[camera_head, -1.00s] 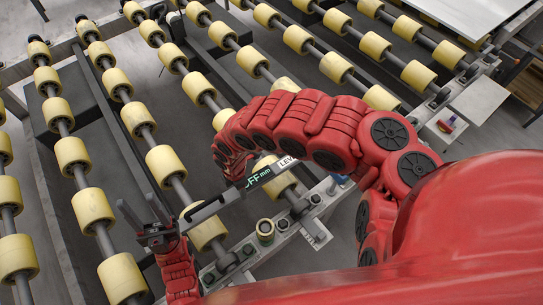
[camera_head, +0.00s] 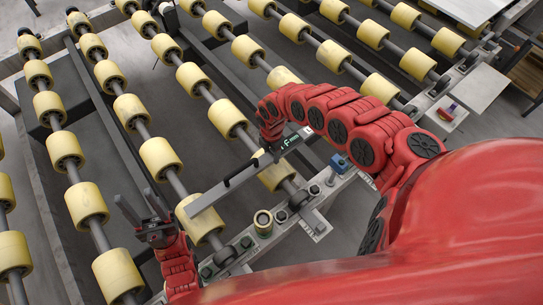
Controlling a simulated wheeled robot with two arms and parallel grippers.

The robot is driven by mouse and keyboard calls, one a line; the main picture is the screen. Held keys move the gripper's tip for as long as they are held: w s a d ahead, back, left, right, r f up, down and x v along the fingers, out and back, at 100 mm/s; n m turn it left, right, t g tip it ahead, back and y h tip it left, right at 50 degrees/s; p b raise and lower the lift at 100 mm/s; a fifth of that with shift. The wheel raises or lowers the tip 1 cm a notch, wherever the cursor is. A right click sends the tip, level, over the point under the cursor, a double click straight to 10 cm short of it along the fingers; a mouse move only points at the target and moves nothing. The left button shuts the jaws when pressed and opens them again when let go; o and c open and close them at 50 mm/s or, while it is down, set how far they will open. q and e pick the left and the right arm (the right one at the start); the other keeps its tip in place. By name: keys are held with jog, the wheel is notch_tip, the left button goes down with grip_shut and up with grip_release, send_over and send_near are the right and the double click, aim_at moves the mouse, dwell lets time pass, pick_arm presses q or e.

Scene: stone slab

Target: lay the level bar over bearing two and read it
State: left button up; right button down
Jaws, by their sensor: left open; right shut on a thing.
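The level bar (camera_head: 235,181) is a long grey bar with a small dark display near its right end, showing letters that end in "mm". My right gripper (camera_head: 268,148), partly hidden by its red arm, is shut on the bar near the display. The bar slants over the rollers, its lower left end close to the yellow roller (camera_head: 200,221). I cannot tell whether it touches. My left gripper (camera_head: 143,218) is open and empty, left of that end. Dark bearing housings (camera_head: 225,257) sit along the metal side rail (camera_head: 262,246); I cannot tell which is bearing two.
Rows of yellow rollers (camera_head: 160,157) on grey shafts fill the left and middle. A round yellow-topped part (camera_head: 263,222) and a blue part (camera_head: 340,162) are on the rail. A pale slab (camera_head: 470,8) lies at top right. Grey floor shows between frames.

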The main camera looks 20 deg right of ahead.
jog(key=shift+a+f, duration=0.1)
jog(key=shift+f, duration=1.15)
jog(key=shift+c, duration=1.1)
grip_release()
